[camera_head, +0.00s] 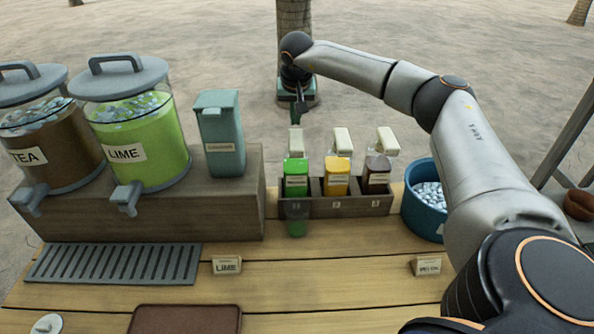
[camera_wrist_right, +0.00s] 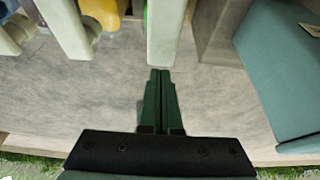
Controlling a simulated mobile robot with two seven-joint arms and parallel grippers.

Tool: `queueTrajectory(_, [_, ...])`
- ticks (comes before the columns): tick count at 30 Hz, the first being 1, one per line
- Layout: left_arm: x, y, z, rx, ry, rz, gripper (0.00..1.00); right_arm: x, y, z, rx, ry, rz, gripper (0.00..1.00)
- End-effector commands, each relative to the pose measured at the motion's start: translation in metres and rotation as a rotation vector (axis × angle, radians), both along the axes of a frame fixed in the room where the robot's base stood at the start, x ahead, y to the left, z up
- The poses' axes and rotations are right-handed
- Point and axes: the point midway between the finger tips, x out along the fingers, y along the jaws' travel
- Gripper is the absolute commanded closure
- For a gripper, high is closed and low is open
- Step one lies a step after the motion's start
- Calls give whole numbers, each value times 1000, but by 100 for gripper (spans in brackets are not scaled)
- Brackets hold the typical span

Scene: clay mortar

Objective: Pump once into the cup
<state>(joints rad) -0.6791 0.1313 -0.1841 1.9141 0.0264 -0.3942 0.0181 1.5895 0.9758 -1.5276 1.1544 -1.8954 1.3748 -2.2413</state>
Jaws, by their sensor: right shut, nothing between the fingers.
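Three pump bottles stand in a dark rack (camera_head: 330,208): a green one (camera_head: 296,172), a yellow-orange one (camera_head: 337,178) and a brown one (camera_head: 377,174), each with a pale pump head. The green bottle's pump head (camera_head: 296,140) also shows in the right wrist view (camera_wrist_right: 165,32). A clear cup (camera_head: 297,220), looking green, stands before the rack's left end; its contents are unclear. My right gripper (camera_head: 300,108) is shut and empty, pointing down above and apart from the green bottle's pump head. Its fingers show in the wrist view (camera_wrist_right: 160,75). My left gripper is out of view.
TEA (camera_head: 50,150) and LIME (camera_head: 140,140) dispensers and a teal canister (camera_head: 220,135) stand on a wooden riser (camera_head: 150,215) at left. A blue tub (camera_head: 412,212) is right of the rack. The drip grate (camera_head: 115,264) and brown tray (camera_head: 185,319) lie in front.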

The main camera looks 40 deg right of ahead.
Motion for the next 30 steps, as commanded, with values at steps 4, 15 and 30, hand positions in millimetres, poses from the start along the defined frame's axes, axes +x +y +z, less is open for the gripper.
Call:
queueTrajectory(4, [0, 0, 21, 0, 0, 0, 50, 0, 0, 20, 1, -1, 0, 100])
queueTrajectory(15, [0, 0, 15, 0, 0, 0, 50, 1, 0, 50, 0, -1, 0, 100])
queueTrajectory(30, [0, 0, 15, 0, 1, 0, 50, 0, 0, 53, 0, 0, 0, 100])
